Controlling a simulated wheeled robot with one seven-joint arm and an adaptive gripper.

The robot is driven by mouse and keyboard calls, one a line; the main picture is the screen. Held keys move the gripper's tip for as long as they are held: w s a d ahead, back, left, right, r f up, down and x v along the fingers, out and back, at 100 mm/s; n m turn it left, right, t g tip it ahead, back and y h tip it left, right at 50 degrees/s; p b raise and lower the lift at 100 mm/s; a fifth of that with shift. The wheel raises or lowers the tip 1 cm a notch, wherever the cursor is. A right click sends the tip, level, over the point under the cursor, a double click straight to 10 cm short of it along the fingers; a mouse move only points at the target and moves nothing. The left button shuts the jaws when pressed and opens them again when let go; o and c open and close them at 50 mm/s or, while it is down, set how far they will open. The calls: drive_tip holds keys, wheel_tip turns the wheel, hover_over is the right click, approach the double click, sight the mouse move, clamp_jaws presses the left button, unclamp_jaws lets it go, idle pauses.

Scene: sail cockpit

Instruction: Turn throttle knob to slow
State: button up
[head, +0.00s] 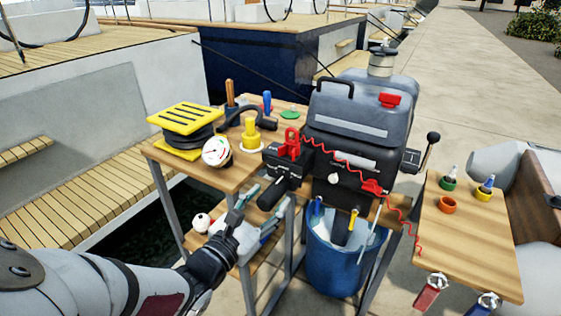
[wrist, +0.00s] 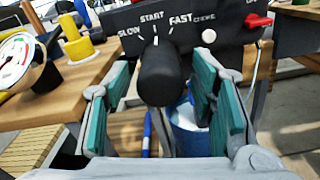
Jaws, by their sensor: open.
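The throttle knob (wrist: 162,76) is a black cylindrical grip pointing toward me in the wrist view. It sits below white SLOW, START and FAST labels on a dark panel (wrist: 225,32). In the head view the knob (head: 271,196) sticks out from the black control box (head: 290,165). My gripper (head: 257,212) is open in front of it. In the wrist view its teal-padded fingers stand on either side of the knob, with gaps showing; it is not gripped.
A white-faced gauge (head: 216,151) and yellow bollard-like piece (head: 251,135) stand on the wooden bench to the left. A red clip (head: 289,145) with a coiled red cord is above the knob.

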drive_tip(key=shift+c, duration=0.2)
drive_tip(key=c, duration=1.1)
drive_tip(key=shift+r+n+p, duration=0.1)
drive_tip(key=shift+n+p, duration=0.2)
drive_tip(key=shift+p, duration=0.3)
drive_tip(key=n+p, duration=0.2)
drive_tip(key=p, duration=0.2)
drive_tip(key=shift+r, duration=0.15)
drive_tip(key=n+p, duration=0.2)
drive_tip(key=p, duration=0.1)
drive_tip(key=shift+s, duration=0.1)
drive_tip(key=shift+f+n+p, duration=0.2)
drive_tip(key=shift+n+p, duration=1.2)
drive_tip(key=shift+n, duration=0.3)
drive_tip(key=shift+f, duration=0.1)
